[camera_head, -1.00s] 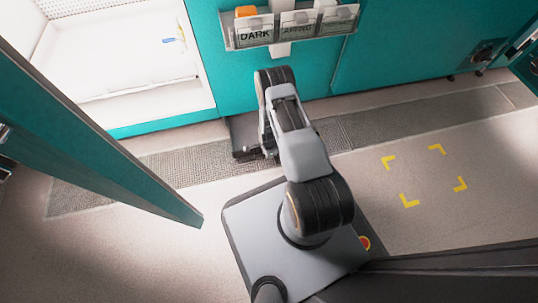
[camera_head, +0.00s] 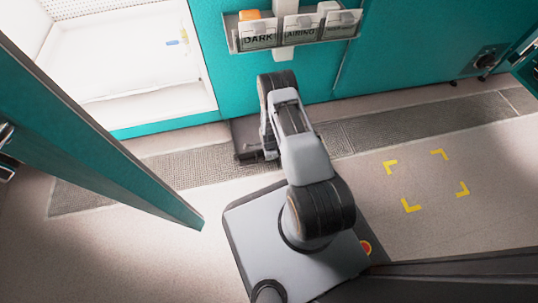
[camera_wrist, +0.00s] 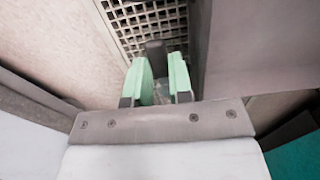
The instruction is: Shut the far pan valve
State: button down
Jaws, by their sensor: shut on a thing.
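In the wrist view the two pale green fingers of my gripper (camera_wrist: 159,75) are closed on a dark grey upright piece (camera_wrist: 155,50), which looks like the valve's handle. It stands over a floor grate (camera_wrist: 120,18). The fingers hide its lower part, so I cannot tell how far it is turned. In the head view my arm reaches down to the floor grating at the foot of the teal chambers. The fingers and the valve are hidden there behind my arm.
An open chamber (camera_head: 125,65) with a white interior is at the upper left. Its teal door (camera_head: 110,165) swings out over the floor at left. A label rack (camera_head: 292,35) hangs on the teal wall above my arm. Floor with yellow corner marks (camera_head: 411,206) is clear at right.

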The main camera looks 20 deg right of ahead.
jog(key=c, duration=1)
grip_release()
notch_tip(320, 180, up, 14)
jog(key=p, duration=0.6)
jog(key=shift+f, duration=0.1)
